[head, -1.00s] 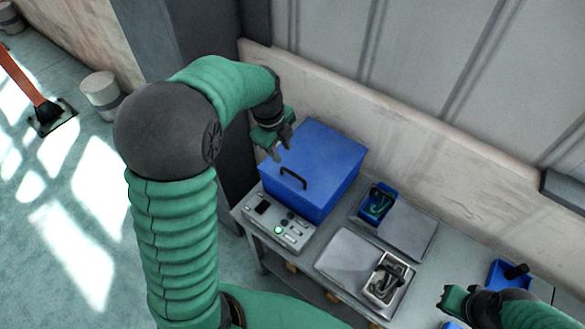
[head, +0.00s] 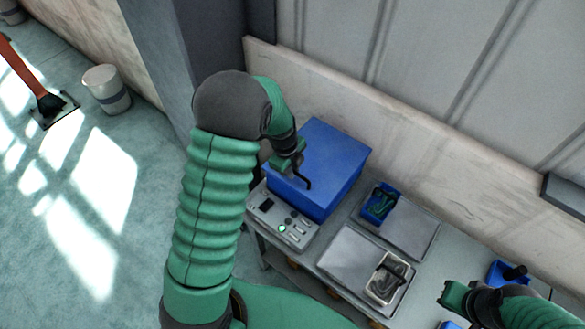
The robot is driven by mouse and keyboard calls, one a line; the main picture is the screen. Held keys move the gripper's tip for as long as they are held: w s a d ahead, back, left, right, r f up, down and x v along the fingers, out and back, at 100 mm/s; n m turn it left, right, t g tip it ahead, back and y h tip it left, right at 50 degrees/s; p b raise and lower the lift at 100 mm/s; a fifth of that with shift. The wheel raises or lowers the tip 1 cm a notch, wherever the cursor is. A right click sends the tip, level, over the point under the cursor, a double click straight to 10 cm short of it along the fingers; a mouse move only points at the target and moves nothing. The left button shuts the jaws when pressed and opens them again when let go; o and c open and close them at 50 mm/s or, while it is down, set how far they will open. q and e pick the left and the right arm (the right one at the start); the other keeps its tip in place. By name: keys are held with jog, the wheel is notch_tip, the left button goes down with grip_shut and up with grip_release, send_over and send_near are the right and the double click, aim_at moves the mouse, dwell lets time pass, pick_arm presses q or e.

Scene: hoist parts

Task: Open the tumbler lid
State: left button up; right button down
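The lid lies shut. Its dark handle (head: 304,180) is on the lid's front part and is partly covered by my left gripper. My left gripper (head: 294,168) points down at the handle from the left; whether its fingers touch or close around the handle is too small to tell. My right gripper (head: 447,297) is at the lower right, away from the tumbler, its finger opening unclear.
On the grey table, right of the tumbler, are a blue bin with green parts (head: 381,203) and a metal tray with a dark part (head: 388,279). A blue tray with a black part (head: 508,273) stands farther right. A wall runs behind the table.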

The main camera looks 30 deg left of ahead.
pick_arm(q)
jog(key=shift+d, duration=0.25)
grip_shut()
jog(key=shift+d+r, duration=0.2)
jog(key=shift+d, duration=0.95)
jog(key=shift+a, duration=0.35)
pick_arm(e)
jog(key=shift+d+f, duration=0.15)
jog(key=shift+d, duration=0.7)
jog(key=shift+d, duration=0.15)
pick_arm(q)
jog(key=shift+r, duration=0.2)
